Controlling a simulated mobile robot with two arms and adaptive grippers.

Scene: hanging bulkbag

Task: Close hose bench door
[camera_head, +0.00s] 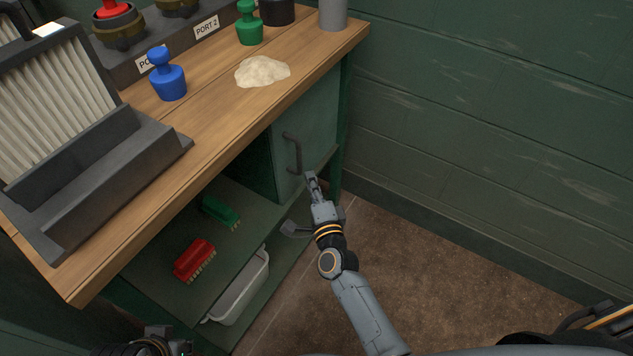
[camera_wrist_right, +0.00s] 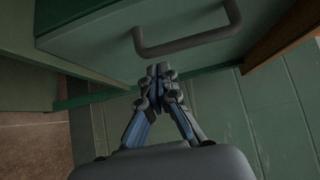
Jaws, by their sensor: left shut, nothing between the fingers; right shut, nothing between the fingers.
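The green hose bench door (camera_head: 315,125) is under the right end of the wooden bench top, with a dark bar handle (camera_head: 293,153) on its face. The door looks about flush with the cabinet front; I cannot tell whether a small gap is left. My right gripper (camera_head: 310,181) is shut and empty, just in front of the door near the handle's lower end. In the right wrist view, its closed fingertips (camera_wrist_right: 161,72) point at the door's edge, below the handle (camera_wrist_right: 188,38). My left gripper (camera_head: 160,333) is at the bottom left edge, mostly cut off.
The bench top (camera_head: 215,125) carries a blue knob piece (camera_head: 168,82), a green one (camera_head: 249,25), a pale powder heap (camera_head: 262,71) and a grey filter holder (camera_head: 110,165). Brushes (camera_head: 194,260) and a grey tray (camera_head: 240,290) are below. Floor (camera_head: 430,265) is open to the right, before the green wall.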

